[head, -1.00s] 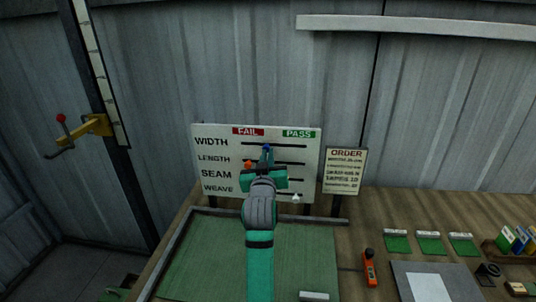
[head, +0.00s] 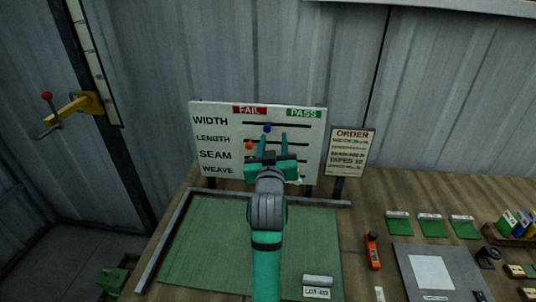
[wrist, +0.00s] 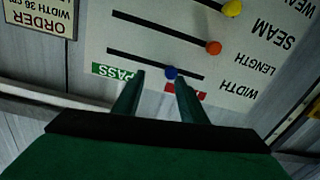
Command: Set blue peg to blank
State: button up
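The white board (head: 205,108) carries rows WIDTH, LENGTH, SEAM and WEAVE, with red FAIL and green PASS labels on top. The blue peg (head: 267,127) sits on the WIDTH slot, somewhat toward FAIL from the slot's middle, below the bare gap between the labels. It also shows in the wrist view (wrist: 171,72), where the board appears upside down. My gripper (head: 273,138) is open and empty in front of the board. In the wrist view (wrist: 159,76) its fingers are spread, with the blue peg between their tips, nearer the right finger. Contact cannot be told.
The orange peg (head: 248,146) is on the LENGTH slot, near its FAIL end. A yellow peg (wrist: 232,8) is on the SEAM row. An order card (head: 349,150) stands right of the board. A green mat (head: 200,250) lies below; tools and swatches lie to the right.

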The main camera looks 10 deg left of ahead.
jog(key=s, duration=0.7)
jog(key=shift+d, duration=0.15)
jog(key=shift+s+a, duration=0.15)
jog(key=shift+a, duration=0.05)
